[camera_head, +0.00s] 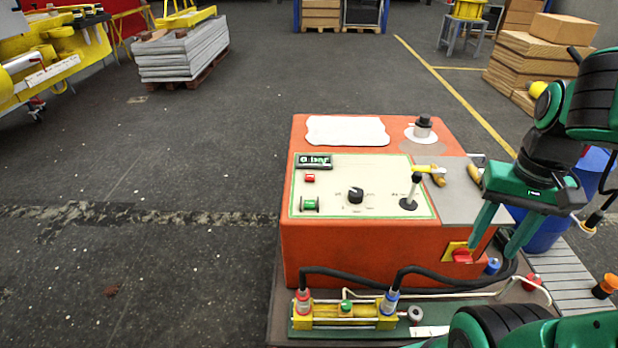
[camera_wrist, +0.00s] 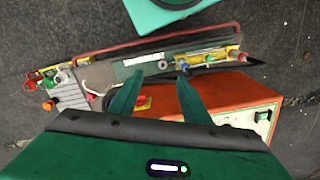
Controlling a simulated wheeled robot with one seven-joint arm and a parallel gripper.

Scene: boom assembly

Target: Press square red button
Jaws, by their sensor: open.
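The small square red button (camera_head: 310,178) is on the pale control panel (camera_head: 335,205) on top of the orange box (camera_head: 380,258), below a small display (camera_head: 314,161) and above a green button (camera_head: 310,204). I cannot make out the red button in the wrist view, where part of the panel (camera_wrist: 262,117) shows at right. My gripper (camera_head: 493,248) is open and empty, with its fingers pointing down by the right front corner of the box, well right of the button. Its two separate fingers also show in the wrist view (camera_wrist: 158,78).
A black knob (camera_head: 355,195) and an upright lever (camera_head: 410,190) stand on the panel between the button and my gripper. A red knob on a yellow plate (camera_head: 458,251) is close to the fingers. Hoses (camera_head: 450,281) run along the front. The space left of the box is clear.

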